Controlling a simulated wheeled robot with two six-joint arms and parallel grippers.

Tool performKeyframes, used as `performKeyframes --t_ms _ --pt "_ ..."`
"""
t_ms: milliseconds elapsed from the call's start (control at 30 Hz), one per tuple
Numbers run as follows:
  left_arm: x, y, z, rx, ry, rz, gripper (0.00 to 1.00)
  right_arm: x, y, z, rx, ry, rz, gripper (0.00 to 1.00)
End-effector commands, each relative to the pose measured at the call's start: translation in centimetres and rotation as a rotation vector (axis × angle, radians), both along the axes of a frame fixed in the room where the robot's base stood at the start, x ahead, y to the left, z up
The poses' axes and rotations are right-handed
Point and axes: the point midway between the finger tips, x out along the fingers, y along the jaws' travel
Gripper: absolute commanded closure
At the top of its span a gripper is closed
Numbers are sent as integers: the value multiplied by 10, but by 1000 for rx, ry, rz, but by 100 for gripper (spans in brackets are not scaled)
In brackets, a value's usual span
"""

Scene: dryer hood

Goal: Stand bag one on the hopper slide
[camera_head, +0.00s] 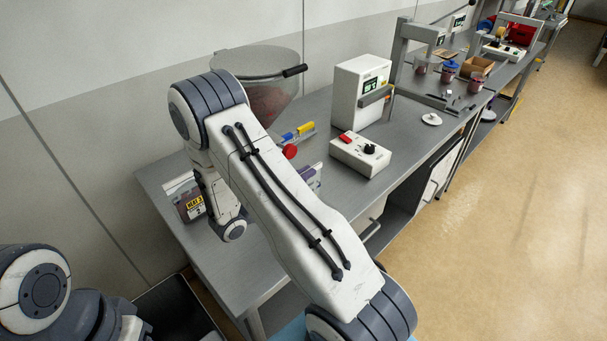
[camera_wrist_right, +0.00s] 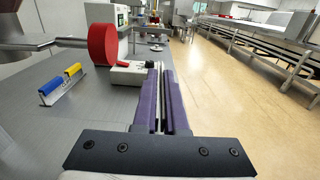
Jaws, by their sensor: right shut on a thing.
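My right arm reaches over the bench and bends down. Its purple fingers (camera_wrist_right: 161,102) point forward in the right wrist view, close together on a thin pale thing that I cannot clearly identify. Part of this gripper (camera_head: 309,176) shows beside my forearm in the head view. The hopper (camera_head: 262,75), a clear-walled funnel with a black handle, stands at the back of the bench. A red round part (camera_head: 290,152) is below it, also in the wrist view (camera_wrist_right: 101,44). A dark bag (camera_head: 193,208) with a yellow label stands left of my wrist. My left gripper is out of view.
A white control box (camera_head: 360,155) with a black knob and a white machine (camera_head: 362,92) with a screen stand to the right. My forearm hides the middle of the bench.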

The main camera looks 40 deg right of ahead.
Motion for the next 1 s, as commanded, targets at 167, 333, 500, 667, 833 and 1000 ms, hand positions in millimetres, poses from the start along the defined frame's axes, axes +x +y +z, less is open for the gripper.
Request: performKeyframes --t_ms 167,333,500,667,833,1000 --pt "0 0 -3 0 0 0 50 0 0 -3 0 0 0 100" --pt "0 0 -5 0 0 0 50 0 0 -6 0 0 0 100" --pt "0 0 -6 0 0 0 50 0 0 -8 0 0 0 100" --pt "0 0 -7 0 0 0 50 0 0 -8 0 0 0 100" --pt "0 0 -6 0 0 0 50 0 0 -8 0 0 0 79" --pt "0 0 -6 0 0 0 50 0 0 -8 0 0 0 56"
